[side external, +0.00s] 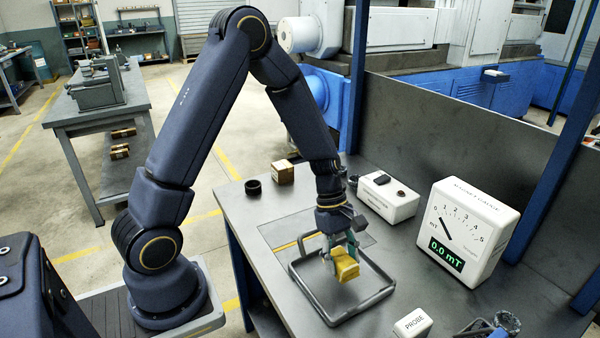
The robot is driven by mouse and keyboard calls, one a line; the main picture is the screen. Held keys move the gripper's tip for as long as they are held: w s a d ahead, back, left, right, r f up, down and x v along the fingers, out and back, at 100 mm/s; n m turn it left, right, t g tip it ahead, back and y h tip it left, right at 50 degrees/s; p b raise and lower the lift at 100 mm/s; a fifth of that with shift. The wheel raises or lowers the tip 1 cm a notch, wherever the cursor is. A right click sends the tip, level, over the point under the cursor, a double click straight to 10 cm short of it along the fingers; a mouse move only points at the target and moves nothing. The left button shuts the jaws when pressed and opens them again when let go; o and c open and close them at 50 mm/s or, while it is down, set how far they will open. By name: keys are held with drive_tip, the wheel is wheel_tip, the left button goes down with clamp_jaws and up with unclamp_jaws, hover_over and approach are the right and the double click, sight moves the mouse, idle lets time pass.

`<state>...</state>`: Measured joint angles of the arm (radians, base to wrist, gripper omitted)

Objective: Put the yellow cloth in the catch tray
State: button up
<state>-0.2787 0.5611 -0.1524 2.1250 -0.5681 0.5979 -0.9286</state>
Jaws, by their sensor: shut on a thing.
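The yellow cloth (345,265) is a small folded bundle, held in my gripper (337,258). My gripper points down and is shut on the cloth. The catch tray (382,297) is a dark grey shallow tray with a raised rim, lying on the metal bench. The cloth and my fingertips are over the far part of the tray, seemingly above its floor. I cannot tell exactly how high the cloth is. My fingers are partly hidden behind the cloth.
A gauge box (467,232) reading 0.0 mT stands to the right. A white box with a black knob (388,197), a cardboard box (283,171) and a black ring (253,187) are behind the tray. A probe block (413,324) and a blue tool (490,327) lie at the front right.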

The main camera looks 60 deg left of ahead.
sight(341, 269)
drive_tip(key=shift+w+f, duration=0.15)
drive_tip(key=shift+f, duration=1.6)
drive_tip(key=o, duration=1)
drive_tip(key=shift+f, duration=0.15)
drive_tip(key=v, duration=1.2)
drive_tip(key=s+r+m+t+y, duration=0.1)
drive_tip(key=s+r+m+t, duration=0.1)
drive_tip(key=s+r+m, duration=0.3)
drive_tip(key=s+d+r+m+t+y, duration=0.1)
drive_tip(key=s+r+m+y, duration=0.1)
drive_tip(key=s+r+m, duration=0.3)
drive_tip(key=s+r+m+t+y, duration=0.1)
drive_tip(key=s+r+m+t, duration=0.1)
drive_tip(key=s+r+m, duration=0.3)
drive_tip(key=shift+d+r+m+t, duration=0.15)
drive_tip(key=shift+r+m, duration=0.1)
drive_tip(key=shift+m, duration=0.5)
drive_tip(key=shift+d+r+m+t, duration=0.15)
drive_tip(key=shift+r+m, duration=0.1)
drive_tip(key=shift+m, duration=0.5)
